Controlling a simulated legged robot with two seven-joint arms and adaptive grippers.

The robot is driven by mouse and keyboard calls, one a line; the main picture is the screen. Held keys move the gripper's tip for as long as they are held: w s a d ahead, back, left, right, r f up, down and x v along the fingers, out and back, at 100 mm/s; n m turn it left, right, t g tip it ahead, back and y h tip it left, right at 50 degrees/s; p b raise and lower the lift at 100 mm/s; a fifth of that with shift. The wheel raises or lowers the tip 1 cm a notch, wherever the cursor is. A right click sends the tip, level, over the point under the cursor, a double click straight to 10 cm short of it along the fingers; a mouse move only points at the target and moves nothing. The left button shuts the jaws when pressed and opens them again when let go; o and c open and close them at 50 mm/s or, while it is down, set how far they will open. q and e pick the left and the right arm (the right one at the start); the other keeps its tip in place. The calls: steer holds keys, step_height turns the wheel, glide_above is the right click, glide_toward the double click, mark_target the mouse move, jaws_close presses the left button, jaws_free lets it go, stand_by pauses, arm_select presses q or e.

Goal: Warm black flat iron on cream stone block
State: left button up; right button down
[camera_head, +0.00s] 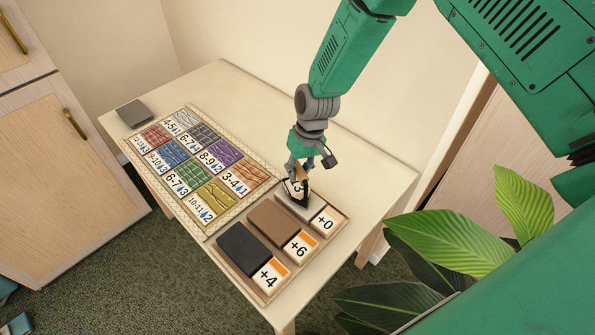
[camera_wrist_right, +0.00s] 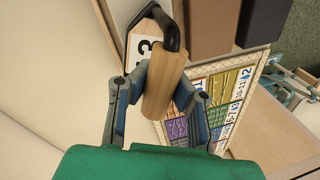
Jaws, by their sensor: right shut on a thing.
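The small black flat iron (camera_head: 298,192) has a white top plate with a number and a wooden grip. It is at the cream stone block (camera_head: 314,208), the upper right one in a wooden tray. I cannot tell whether its sole touches the block. My right gripper (camera_head: 301,167) is shut on the iron's wooden grip from above. In the right wrist view the fingers (camera_wrist_right: 160,95) straddle the wooden grip (camera_wrist_right: 164,84), with a black bracket above it. The iron's underside is hidden. My left gripper is not clearly in view.
The tray also holds a brown block (camera_head: 273,222) and a dark block (camera_head: 241,248), with number tiles +0, +6, +4. A patterned cloth board (camera_head: 209,228) lies to the left. A grey block (camera_head: 135,112) sits at the far corner. A leafy plant (camera_head: 470,240) stands right.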

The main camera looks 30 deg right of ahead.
steer(key=shift+s, duration=0.15)
steer(key=r+p, duration=0.4)
steer(key=r, duration=0.2)
steer(key=shift+w+p, duration=0.2)
steer(key=shift+p, duration=0.2)
stand_by(1.8)
